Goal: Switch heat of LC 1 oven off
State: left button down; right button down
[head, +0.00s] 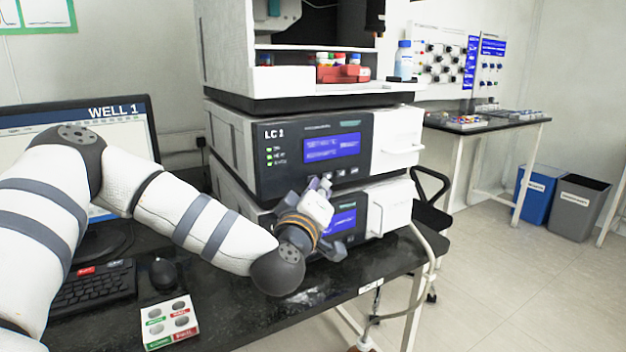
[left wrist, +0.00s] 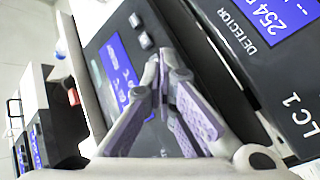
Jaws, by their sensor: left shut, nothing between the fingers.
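My left gripper (head: 321,184) is shut and empty, in front of the stack just below those buttons. Its fingertips meet in the left wrist view (left wrist: 163,68), in front of a dark panel with a blue screen (left wrist: 118,67) and small grey buttons (left wrist: 140,31). I cannot tell whether they touch it. My right gripper is out of view.
The lower unit's blue screen (head: 340,222) is partly behind my gripper. A monitor (head: 128,118), keyboard (head: 92,290), mouse (head: 163,273) and button box (head: 170,322) are at left on the black bench (head: 262,325). A chair (head: 432,215) stands right.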

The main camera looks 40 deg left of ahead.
pick_arm(q)
jog(key=shift+a, duration=0.15)
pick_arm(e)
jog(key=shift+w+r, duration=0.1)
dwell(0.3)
pick_arm(q)
jog(key=shift+s+d, duration=0.3)
jog(key=shift+d, duration=0.45)
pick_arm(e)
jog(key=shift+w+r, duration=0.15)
pick_arm(q)
jog(key=d, duration=0.1)
jog(key=s+d, duration=0.1)
jog(key=d, duration=0.1)
jog(key=s+d+p, duration=0.1)
jog(key=shift+d, duration=0.35)
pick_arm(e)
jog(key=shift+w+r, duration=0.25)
